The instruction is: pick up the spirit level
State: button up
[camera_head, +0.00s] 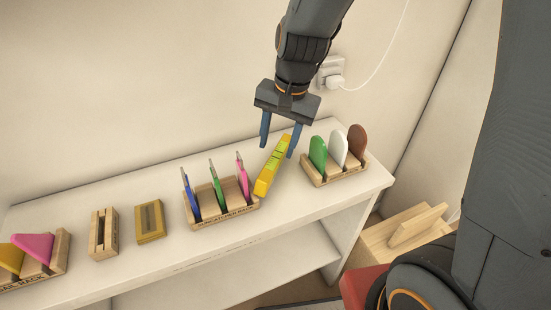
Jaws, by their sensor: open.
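The spirit level (267,178) is a yellow bar with greenish vials. It lies on the white shelf top between two wooden racks, slanting from lower left to upper right. My gripper (278,150) is open above its far end, with blue-grey fingers pointing down. The left finger is to the left of the level. The right finger overlaps the level's right edge in the picture. I cannot tell whether it touches the level. Nothing is held.
A wooden rack (232,217) with blue, green and pink pieces stands close on the left. Another rack (330,177) with green, white and brown discs stands on the right. Wooden blocks (104,255) are further left. A wall socket (331,75) with a plugged cord is behind.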

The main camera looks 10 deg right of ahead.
aim_at(277, 155)
jog(key=shift+a+f+p, duration=0.15)
jog(key=shift+f+p, duration=0.5)
jog(key=shift+f, duration=1.8)
jog(key=shift+c, duration=0.2)
grip_shut()
